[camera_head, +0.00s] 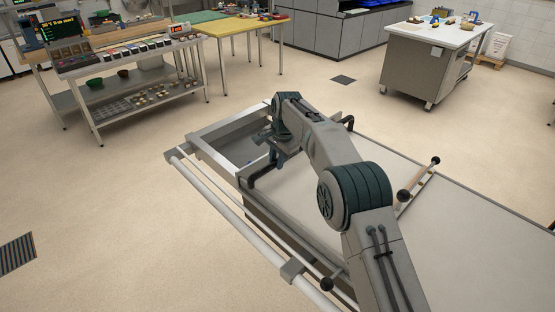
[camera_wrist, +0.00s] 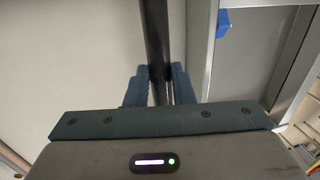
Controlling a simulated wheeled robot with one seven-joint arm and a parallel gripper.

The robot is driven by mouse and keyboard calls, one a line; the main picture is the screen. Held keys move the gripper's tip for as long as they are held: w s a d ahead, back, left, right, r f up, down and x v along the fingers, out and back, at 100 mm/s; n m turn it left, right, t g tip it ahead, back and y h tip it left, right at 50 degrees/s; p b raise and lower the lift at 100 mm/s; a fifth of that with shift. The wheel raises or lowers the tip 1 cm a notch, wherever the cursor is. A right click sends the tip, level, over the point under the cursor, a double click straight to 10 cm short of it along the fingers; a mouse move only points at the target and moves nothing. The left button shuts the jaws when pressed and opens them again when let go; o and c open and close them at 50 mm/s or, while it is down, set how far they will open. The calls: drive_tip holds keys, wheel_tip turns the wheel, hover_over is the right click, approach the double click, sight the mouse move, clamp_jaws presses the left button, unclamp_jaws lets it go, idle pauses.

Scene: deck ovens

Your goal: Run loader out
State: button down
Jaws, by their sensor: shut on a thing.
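The loader (camera_head: 470,235) is a long, flat bed with a pale surface, reaching from the lower right toward the middle in the head view. A shiny metal frame (camera_head: 222,128) stands at its far left end. My gripper (camera_wrist: 159,85) is shut on a dark bar (camera_wrist: 156,40) that runs between its blue-grey fingers in the wrist view. In the head view my gripper is at the loader's left end, by a dark handle (camera_head: 262,172); my arm hides part of the bed. A wooden roller with dark knobs (camera_head: 418,184) lies across the bed, partly behind my arm.
A pale rail (camera_head: 222,203) runs along the loader's near left side. A steel trolley (camera_head: 140,95) with bowls and a yellow table (camera_head: 238,25) stand at the back left. A wheeled white-topped counter (camera_head: 430,60) stands at the back right.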

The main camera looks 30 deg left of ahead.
drive_tip(key=c, duration=1.3)
unclamp_jaws()
drive_tip(key=shift+o, duration=0.2)
wheel_tip(320, 180, up, 14)
drive_tip(key=d, duration=0.2)
drive_tip(key=shift+s+d+f+b, duration=0.15)
drive_tip(key=shift+s+d+b, duration=0.15)
